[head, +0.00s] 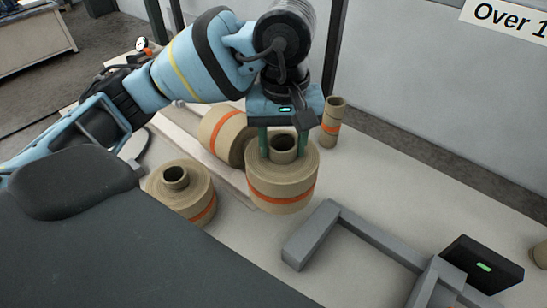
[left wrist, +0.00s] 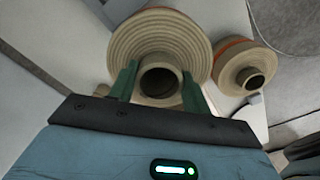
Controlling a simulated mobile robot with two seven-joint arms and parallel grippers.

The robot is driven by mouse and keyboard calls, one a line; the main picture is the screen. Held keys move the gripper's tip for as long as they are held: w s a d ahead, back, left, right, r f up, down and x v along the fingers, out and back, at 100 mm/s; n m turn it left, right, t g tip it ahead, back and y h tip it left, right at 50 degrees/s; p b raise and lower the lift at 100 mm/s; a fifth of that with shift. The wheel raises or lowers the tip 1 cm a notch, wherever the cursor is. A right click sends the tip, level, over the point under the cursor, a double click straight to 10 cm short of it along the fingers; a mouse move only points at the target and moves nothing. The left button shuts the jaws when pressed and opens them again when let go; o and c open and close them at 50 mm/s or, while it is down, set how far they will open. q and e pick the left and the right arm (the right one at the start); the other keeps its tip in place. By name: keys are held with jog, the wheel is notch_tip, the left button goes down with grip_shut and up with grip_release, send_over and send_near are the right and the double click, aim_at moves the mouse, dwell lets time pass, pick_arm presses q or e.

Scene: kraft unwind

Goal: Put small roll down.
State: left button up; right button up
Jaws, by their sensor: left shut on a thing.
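My left gripper (head: 284,150) points down with its green fingers on either side of the protruding core of a tan paper roll with an orange band (head: 283,188). It is shut on that core. The left wrist view shows the fingers (left wrist: 160,83) flanking the core, with the roll's wound face (left wrist: 158,36) around it. The roll is upright, core end up. I cannot tell whether its underside touches the table (head: 385,195). A narrow tan roll (head: 332,122) stands upright just right of the gripper. My right gripper is not in view.
A tan roll (head: 222,133) lies tilted behind left, and another with a raised core (head: 184,192) stands at the left. A grey angled frame (head: 345,222) and a black box with a green light (head: 482,266) are at the right. Table between frame and wall is clear.

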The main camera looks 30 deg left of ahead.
aim_at(281, 163)
pick_arm(q)
jog(key=shift+r, duration=0.1)
jog(key=shift+s+f, duration=0.35)
jog(key=shift+f, duration=0.3)
notch_tip(281, 163, down, 4)
jog(key=shift+w+r, duration=0.1)
jog(key=shift+f, duration=0.75)
notch_tip(281, 163, down, 3)
jog(key=shift+f, duration=0.15)
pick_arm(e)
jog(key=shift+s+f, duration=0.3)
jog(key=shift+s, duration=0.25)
